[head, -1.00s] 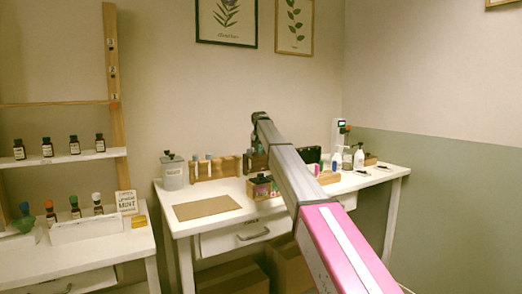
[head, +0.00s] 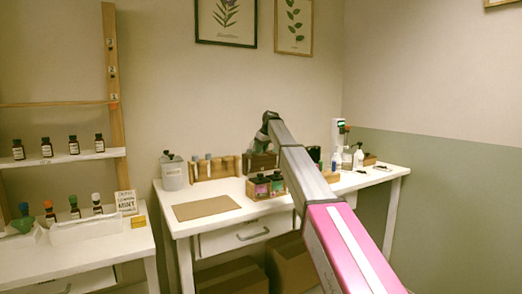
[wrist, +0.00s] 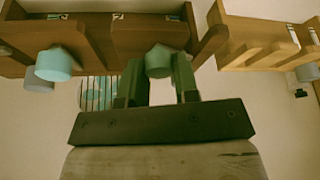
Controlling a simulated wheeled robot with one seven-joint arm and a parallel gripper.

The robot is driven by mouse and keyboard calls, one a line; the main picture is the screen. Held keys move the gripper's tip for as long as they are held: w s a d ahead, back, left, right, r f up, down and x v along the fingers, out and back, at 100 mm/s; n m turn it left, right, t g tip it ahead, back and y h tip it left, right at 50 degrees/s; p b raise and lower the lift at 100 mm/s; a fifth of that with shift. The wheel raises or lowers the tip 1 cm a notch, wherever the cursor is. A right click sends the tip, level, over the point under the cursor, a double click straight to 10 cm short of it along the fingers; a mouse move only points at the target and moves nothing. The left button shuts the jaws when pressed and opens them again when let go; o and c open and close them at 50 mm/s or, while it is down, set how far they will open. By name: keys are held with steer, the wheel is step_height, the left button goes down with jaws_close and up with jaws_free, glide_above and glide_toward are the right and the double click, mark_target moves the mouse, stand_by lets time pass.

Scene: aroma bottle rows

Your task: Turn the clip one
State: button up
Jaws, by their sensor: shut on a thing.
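In the wrist view, the two fingers of my gripper (wrist: 158,80) stand on either side of a pale green, round-ended piece (wrist: 159,62) at a brown wooden rack (wrist: 150,35). My gripper is shut on this piece. A similar teal piece (wrist: 55,65) and a grey one (wrist: 38,84) are at the same rack, to the left. I cannot make out a clip by its shape. In the head view my arm reaches over the white desk (head: 320,196) to the wooden rack (head: 262,160) at its back, and the fingers are hidden.
A second rack (head: 213,168) and a grey canister (head: 173,172) stand to the left. Small dark bottles (head: 262,187) sit in a wooden box in front. A brown mat (head: 206,207) lies on clear desk.

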steer(key=n+g, duration=0.1)
steer(key=n, duration=0.4)
steer(key=shift+w+g+y, duration=0.1)
steer(key=shift+g+y, duration=0.3)
steer(key=shift+n, duration=0.4)
steer(key=o, duration=0.9)
steer(key=shift+d+r, duration=0.1)
steer(key=v, duration=1)
steer(key=shift+d+r, duration=0.15)
steer(key=shift+r, duration=0.1)
